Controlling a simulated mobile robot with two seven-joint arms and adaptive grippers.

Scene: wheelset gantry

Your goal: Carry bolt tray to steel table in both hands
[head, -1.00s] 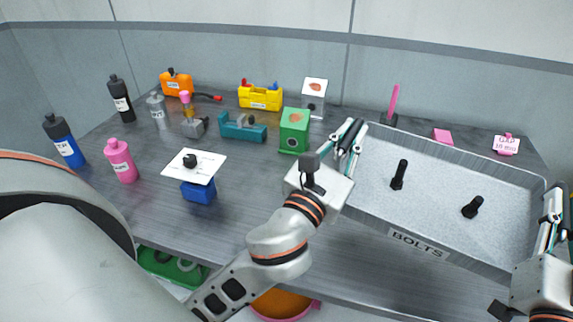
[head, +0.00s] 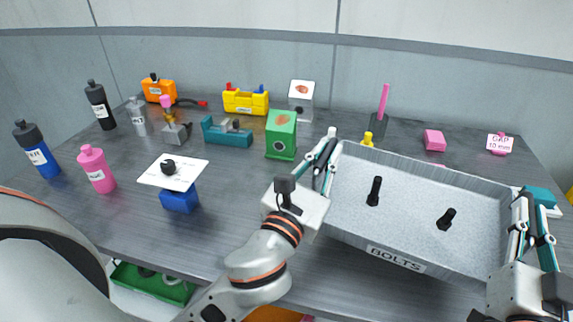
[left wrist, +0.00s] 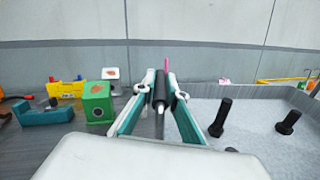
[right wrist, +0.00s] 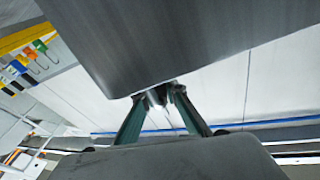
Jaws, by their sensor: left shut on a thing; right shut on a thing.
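The grey bolt tray (head: 480,183), labelled BOLTS on its front wall, is at the right of the head view and looks about level. Two black bolts (head: 375,191) (head: 446,219) stand inside. My left gripper (head: 331,140) is shut on the tray's left wall; it also shows in the left wrist view (left wrist: 160,85). My right gripper (head: 524,200) is shut on the tray's right wall. In the right wrist view its fingers (right wrist: 158,95) meet at a large grey surface. A dark grey table top (head: 235,190) lies below; I cannot tell the gap under the tray.
A green box (head: 281,135) stands close left of my left gripper. Bottles and a white card (head: 170,172) are further left.

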